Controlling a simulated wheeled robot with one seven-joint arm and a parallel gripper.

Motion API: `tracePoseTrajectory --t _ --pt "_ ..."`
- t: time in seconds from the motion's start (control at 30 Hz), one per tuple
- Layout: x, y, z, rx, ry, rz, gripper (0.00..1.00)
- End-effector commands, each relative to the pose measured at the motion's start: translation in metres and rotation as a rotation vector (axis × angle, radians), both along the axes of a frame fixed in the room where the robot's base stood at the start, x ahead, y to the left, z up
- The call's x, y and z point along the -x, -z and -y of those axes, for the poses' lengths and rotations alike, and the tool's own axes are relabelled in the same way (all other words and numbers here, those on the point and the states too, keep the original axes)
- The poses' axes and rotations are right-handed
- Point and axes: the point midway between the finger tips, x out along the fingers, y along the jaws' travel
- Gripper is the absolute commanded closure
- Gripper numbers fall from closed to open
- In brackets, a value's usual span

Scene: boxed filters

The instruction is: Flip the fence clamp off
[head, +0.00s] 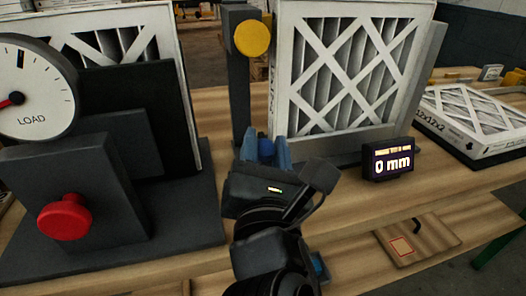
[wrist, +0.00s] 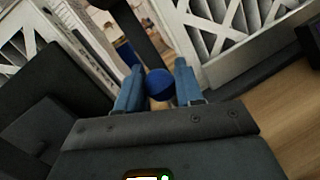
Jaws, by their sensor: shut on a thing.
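The fence clamp shows as a dark upright bar (head: 240,95) in front of the left edge of the standing boxed filter (head: 345,75). In the wrist view a dark bar (wrist: 138,32) runs down to a blue ball knob (wrist: 160,86). My gripper (head: 264,148) has its blue fingers on either side of this knob, shut on it; the wrist view shows the gripper (wrist: 159,80) from behind. The knob is partly hidden by the fingers in the head view. A yellow round knob (head: 252,38) sits at the top of the bar.
A display (head: 390,160) reading 0 mm stands on the wooden bench at right. A load gauge (head: 30,88) and red button (head: 65,217) stand at left. Another filter (head: 475,122) lies flat at far right. Bare bench (head: 345,195) lies before the display.

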Motion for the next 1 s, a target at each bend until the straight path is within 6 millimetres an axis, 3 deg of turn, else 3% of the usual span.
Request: tracePoseTrajectory --t 0.03,0.2,0.77,0.8,1.0 --pt "0.002 0.01 0.002 -0.004 0.002 0.024 1.0" --pt "0.009 0.015 0.004 -0.024 0.004 0.097 1.0" --pt "0.015 0.011 0.006 -0.043 0.004 0.156 1.0" --pt "0.015 0.011 0.006 -0.043 0.004 0.156 0.65" --pt "0.015 0.011 0.006 -0.044 0.002 0.155 0.46"
